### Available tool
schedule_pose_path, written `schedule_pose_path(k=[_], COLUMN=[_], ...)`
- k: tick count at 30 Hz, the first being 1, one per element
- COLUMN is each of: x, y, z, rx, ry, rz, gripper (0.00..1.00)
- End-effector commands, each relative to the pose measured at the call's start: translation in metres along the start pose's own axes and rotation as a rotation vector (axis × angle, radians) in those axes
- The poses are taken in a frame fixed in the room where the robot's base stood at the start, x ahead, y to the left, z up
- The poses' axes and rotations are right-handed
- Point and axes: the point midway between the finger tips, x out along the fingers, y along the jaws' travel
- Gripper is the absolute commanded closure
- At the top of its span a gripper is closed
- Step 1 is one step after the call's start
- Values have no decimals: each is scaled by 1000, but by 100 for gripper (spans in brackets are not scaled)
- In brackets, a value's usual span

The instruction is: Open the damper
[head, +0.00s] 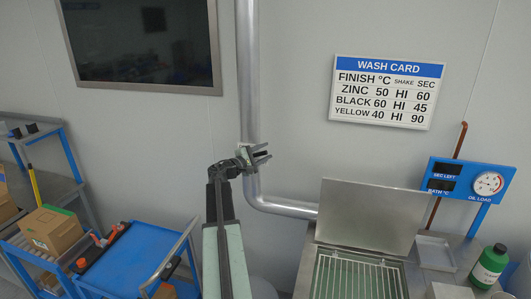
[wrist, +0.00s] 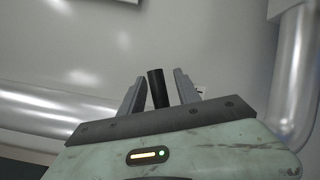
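A bare metal duct (head: 248,80) runs down the wall and bends right below my gripper. My gripper (head: 266,152) is in front of the duct, just above the bend, with its fingers apart. In the wrist view, a black cylindrical handle (wrist: 157,88) shows between the two fingers of my gripper (wrist: 156,85), with a visible gap on each side. It appears to be the damper's handle; the damper itself is not clearly visible. The duct also shows in the wrist view (wrist: 292,85), along the right side.
A wash tank with a raised lid (head: 368,215) and wire basket (head: 355,278) stands at right. A blue gauge panel (head: 470,185) and green bottle (head: 488,266) are further right. A blue cart (head: 125,265) and cardboard box (head: 50,231) are at left.

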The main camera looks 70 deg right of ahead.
Motion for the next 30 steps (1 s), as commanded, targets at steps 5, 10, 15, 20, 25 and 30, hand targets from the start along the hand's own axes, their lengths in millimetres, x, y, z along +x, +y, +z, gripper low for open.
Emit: schedule_pose_path(k=[5, 10, 15, 20, 25, 30], x=[8, 7, 7, 7, 7, 7], y=[0, 0, 0, 0, 0, -1], z=[0, 0, 0, 1, 1, 1], rx=[0, 1, 1, 1, 0, 0], ry=[0, 0, 0, 0, -1, -1], rz=[0, 0, -1, -1, -1, -1], gripper=[61, 78, 100, 100, 100, 100])
